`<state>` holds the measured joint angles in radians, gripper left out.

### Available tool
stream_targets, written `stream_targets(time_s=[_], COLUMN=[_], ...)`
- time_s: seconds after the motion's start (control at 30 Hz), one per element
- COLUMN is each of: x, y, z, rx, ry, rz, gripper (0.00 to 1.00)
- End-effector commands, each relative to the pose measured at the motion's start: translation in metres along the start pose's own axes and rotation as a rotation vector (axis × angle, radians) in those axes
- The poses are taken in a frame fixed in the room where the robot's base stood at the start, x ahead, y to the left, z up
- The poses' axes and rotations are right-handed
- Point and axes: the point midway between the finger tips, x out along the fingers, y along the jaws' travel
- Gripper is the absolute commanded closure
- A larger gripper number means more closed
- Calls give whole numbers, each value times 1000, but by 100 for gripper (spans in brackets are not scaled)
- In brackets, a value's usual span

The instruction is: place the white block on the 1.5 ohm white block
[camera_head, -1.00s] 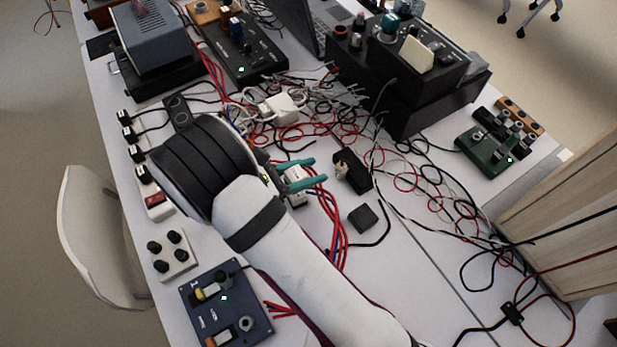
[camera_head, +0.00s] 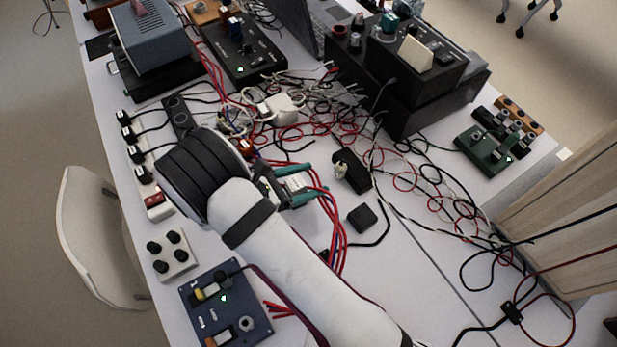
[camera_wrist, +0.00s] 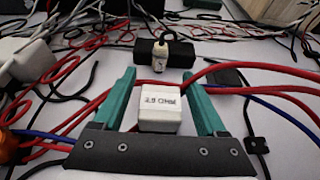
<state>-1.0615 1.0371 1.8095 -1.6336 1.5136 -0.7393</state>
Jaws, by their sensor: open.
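My gripper (camera_wrist: 165,92) has teal fingers, spread open with a gap on each side of the block. In the head view my gripper (camera_head: 316,180) reaches right from my dark wrist. I make out only one white block between the fingers; whether another lies under it is hidden.
A black block with a pale piece (camera_head: 352,171) lies just beyond my fingertips, and a small black box (camera_head: 362,218) lies to the lower right. Red and blue cables run under and beside the gripper. A white adapter (camera_head: 281,109) lies among tangled wires.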

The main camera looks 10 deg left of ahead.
Motion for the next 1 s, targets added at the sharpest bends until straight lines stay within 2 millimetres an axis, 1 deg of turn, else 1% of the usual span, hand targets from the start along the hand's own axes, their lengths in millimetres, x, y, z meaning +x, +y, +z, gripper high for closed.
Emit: stream_targets(time_s=[0.07, 0.17, 0.3, 0.43, 0.5, 0.6, 0.7, 0.77, 0.83, 0.87, 0.9, 0.97, 1.0], x=[-9, -34, -75, -104, -114, -120, -120, -114, -94, -84, -69, -53, -49], y=[1, 1, 1, 1, 0, 0, -1, -5, -22, -35, -58, -102, -132], z=[2, 1, 1, 1, 1, 2, 3, 14, 45, 62, 86, 118, 135], rx=[2, 2, 3, 3, 2, 0, 6, 52, 194, 288, 438, 702, 889], ry=[0, 2, 1, 1, 0, 0, 3, 27, 92, 132, 186, 262, 303], rz=[3, 6, 5, 3, 2, 1, -6, -48, -179, -261, -392, -611, -760], gripper=[26, 26, 26, 26, 26, 26, 26, 26, 26, 26, 26, 26, 26])
